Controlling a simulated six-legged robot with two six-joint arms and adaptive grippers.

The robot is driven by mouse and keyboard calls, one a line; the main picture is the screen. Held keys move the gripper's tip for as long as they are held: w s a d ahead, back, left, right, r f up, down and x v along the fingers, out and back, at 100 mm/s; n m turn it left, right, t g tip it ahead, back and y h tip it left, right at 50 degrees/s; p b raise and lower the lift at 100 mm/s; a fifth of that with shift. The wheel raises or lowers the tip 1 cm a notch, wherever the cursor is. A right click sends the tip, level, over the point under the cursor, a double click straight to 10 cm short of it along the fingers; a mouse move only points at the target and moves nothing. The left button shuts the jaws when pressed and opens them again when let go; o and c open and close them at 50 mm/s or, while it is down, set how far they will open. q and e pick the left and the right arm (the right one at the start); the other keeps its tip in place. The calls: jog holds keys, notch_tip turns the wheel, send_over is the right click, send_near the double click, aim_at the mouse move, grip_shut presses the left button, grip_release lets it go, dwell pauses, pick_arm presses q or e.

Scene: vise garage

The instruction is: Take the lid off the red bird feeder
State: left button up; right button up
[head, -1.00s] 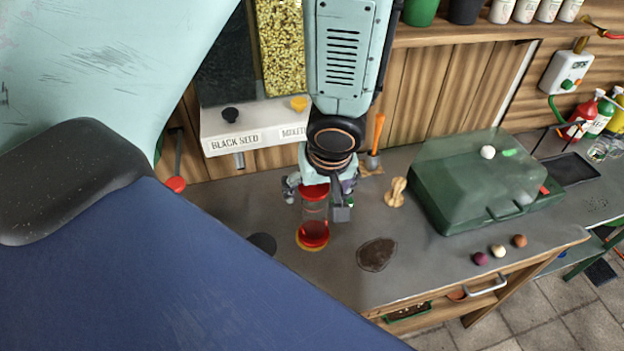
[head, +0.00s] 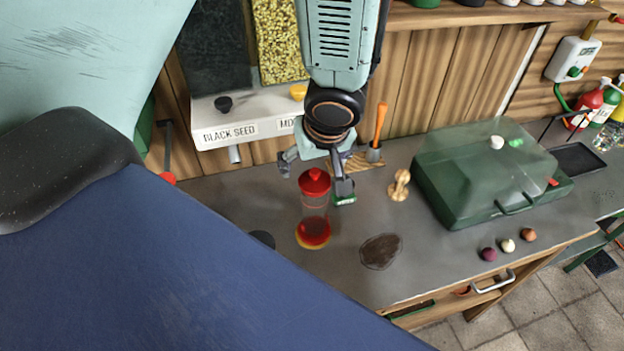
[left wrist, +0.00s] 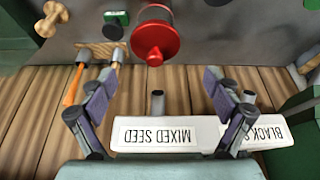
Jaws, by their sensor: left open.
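The red bird feeder (head: 313,232) stands upright on the grey bench, with a clear tube and a red base on a yellow ring. Its red lid (head: 314,181), with a small knob, sits at the top of the tube. The lid also shows in the left wrist view (left wrist: 155,42), beyond the fingertips. My left gripper (head: 316,176) is open and empty, its fingers spread behind and to the sides of the lid. In the left wrist view the left gripper (left wrist: 157,84) has nothing between its fingers. My right gripper is not in view.
A white seed dispenser (head: 226,133) stands behind to the left. A wooden spool-like piece (head: 400,184) and a green case with a clear cover (head: 450,195) are to the right. A dark patch (head: 380,251) lies on the bench near the feeder. The bench front is mostly clear.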

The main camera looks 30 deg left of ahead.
aim_at(315, 171)
pick_arm(q)
jog(key=b+x, duration=0.1)
jog(key=x, duration=0.2)
jog(key=b+x, duration=0.1)
jog(key=shift+w+d+f+b, duration=0.1)
jog(key=shift+d+f+b, duration=0.15)
jog(key=shift+d+b, duration=0.05)
jog(key=shift+a+f, duration=0.25)
jog(key=shift+a, duration=0.1)
jog(key=shift+d+r, duration=0.1)
jog(key=shift+d, duration=0.15)
jog(key=shift+c, duration=0.9)
jog(key=shift+a, duration=0.2)
jog(key=c, duration=0.6)
jog(key=shift+c, duration=0.8)
jog(key=shift+d, duration=0.2)
jog(key=shift+c, duration=0.4)
jog(key=shift+w, duration=0.1)
